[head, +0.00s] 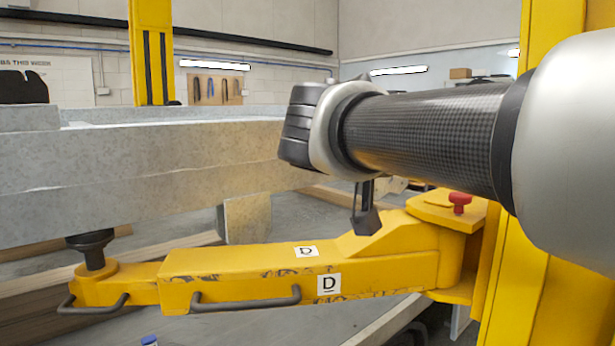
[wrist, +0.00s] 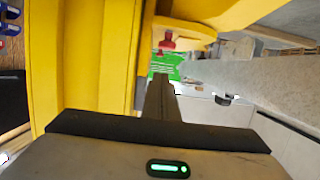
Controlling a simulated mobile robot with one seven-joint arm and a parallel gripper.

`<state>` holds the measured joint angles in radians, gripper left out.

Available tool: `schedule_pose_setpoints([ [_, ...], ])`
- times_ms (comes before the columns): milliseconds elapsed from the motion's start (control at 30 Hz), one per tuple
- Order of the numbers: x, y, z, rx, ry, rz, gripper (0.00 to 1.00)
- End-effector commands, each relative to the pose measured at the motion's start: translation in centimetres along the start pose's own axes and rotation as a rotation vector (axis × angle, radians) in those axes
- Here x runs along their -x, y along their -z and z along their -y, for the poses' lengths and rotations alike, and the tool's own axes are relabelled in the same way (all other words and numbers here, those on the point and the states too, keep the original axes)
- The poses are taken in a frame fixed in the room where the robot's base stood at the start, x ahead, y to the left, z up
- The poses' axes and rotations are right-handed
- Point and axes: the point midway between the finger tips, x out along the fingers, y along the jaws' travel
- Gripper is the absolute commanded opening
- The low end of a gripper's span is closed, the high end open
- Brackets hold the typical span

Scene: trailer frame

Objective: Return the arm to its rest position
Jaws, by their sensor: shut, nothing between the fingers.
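My arm reaches in from the right in the head view, with a carbon-patterned tube and a dark wrist. My gripper (head: 366,222) points down below the wrist, in front of or just above the yellow lift arm (head: 390,268); I cannot tell whether they touch. In the wrist view my gripper (wrist: 160,85) shows its dark fingers together with nothing between them. The yellow arm carries "D" labels, black handles and a red knob (head: 460,201). The knob also shows beyond the fingertips in the wrist view (wrist: 167,41).
A yellow post (head: 548,285) stands close at the right, behind my arm. A long grey beam or slab (head: 140,170) spans the left above the lift arm and its black pad (head: 92,245). Timber (head: 160,250) lies below. A green sign (wrist: 165,66) shows in the wrist view.

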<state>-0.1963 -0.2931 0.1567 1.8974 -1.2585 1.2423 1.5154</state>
Motion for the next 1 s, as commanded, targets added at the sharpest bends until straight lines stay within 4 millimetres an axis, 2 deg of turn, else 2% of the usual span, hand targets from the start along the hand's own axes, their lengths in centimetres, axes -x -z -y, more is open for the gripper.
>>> schedule_pose_setpoints([
  [67, -0.4, -2.6, -1.5, 0.073, 0.0, 0.082, 0.0],
  [167, -0.5, -8.3, -4.1, 0.22, 0.038, 0.26, 0.0],
  [200, -0.2, -11.0, -5.1, 0.284, 0.072, 0.34, 0.0],
  [300, 1.2, -17.3, -7.0, 0.414, 0.192, 0.517, 0.0],
  [400, 3.1, -22.3, -8.0, 0.494, 0.335, 0.64, 0.0],
  [500, 5.1, -26.1, -8.3, 0.538, 0.477, 0.713, 0.0],
  [633, 7.6, -29.7, -8.1, 0.56, 0.655, 0.755, 0.0],
  [667, 8.1, -30.4, -8.0, 0.559, 0.695, 0.758, 0.0],
  [700, 8.8, -29.8, -7.8, 0.562, 0.731, 0.756, 0.0],
  [733, 9.2, -28.0, -7.7, 0.565, 0.726, 0.755, 0.0],
  [1000, 11.0, -21.0, -7.7, 0.569, 0.722, 0.757, 0.0],
])
